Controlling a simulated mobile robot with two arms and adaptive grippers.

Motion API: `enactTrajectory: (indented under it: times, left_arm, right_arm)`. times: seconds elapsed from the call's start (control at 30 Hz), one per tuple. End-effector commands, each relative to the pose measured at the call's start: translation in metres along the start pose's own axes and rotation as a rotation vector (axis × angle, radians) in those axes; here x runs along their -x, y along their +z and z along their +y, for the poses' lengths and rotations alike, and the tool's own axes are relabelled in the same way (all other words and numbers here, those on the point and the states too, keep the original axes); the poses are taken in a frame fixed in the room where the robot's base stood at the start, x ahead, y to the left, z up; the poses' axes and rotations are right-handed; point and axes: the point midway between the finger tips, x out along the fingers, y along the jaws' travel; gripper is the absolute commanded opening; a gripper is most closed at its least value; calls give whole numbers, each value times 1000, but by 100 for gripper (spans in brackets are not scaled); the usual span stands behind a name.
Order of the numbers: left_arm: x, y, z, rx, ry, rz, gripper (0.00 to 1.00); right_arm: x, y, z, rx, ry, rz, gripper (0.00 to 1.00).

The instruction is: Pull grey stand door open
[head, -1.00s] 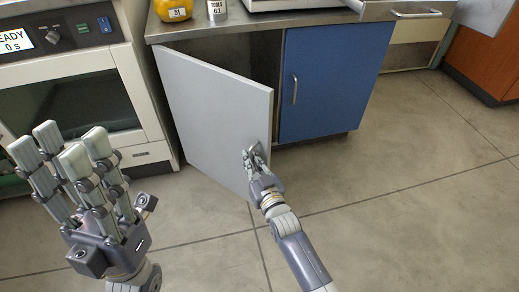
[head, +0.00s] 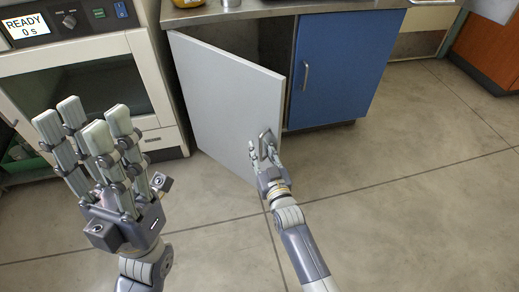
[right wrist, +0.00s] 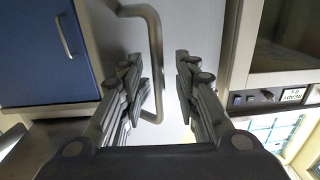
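The grey stand door (head: 225,100) stands ajar, swung out from the stand, with a dark gap behind its right edge. Its metal bar handle (head: 266,143) is near the lower right edge; it also shows in the right wrist view (right wrist: 156,60). My right gripper (head: 261,152) is at the handle. In the right wrist view its two fingers (right wrist: 161,75) are spread, with the handle bar between them, closer to the left finger. Whether that finger touches the bar is unclear. My left gripper (head: 88,122) is open and empty, fingers up, in front of the incubator at left.
A blue door (head: 340,65) with its own handle is shut, right of the grey door. A white device (head: 75,75) with a "READY 0 s" display stands at left, close to the grey door's hinge side. The tiled floor (head: 400,200) in front and right is clear.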

Motion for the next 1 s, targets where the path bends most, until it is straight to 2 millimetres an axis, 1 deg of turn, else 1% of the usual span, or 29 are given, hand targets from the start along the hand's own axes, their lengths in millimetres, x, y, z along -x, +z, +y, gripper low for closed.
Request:
enactTrajectory:
  times: [0.4, 0.47, 0.57, 0.67, 0.9, 1.0]
  left_arm:
    - [-1, -1, -1, -2, -1, 4, 40]
    - [-2, -1, -1, -3, -2, 8, 40]
    - [-2, -1, -1, -2, -1, 7, 40]
    - [-1, -1, -1, -2, -1, 5, 40]
    - [-1, 0, 0, -1, -1, 3, 40]
    - [-1, 0, 0, -1, -1, 3, 40]
  right_arm:
    - [-2, -3, -3, -5, -4, 5, 30]
    - [0, -3, -3, -6, -4, 5, 30]
    - [7, -3, -3, -6, -4, 4, 30]
    - [22, -2, -4, -6, -4, 3, 30]
    - [72, -2, -2, -6, -3, 2, 30]
    - [91, -1, -2, -5, -3, 2, 30]
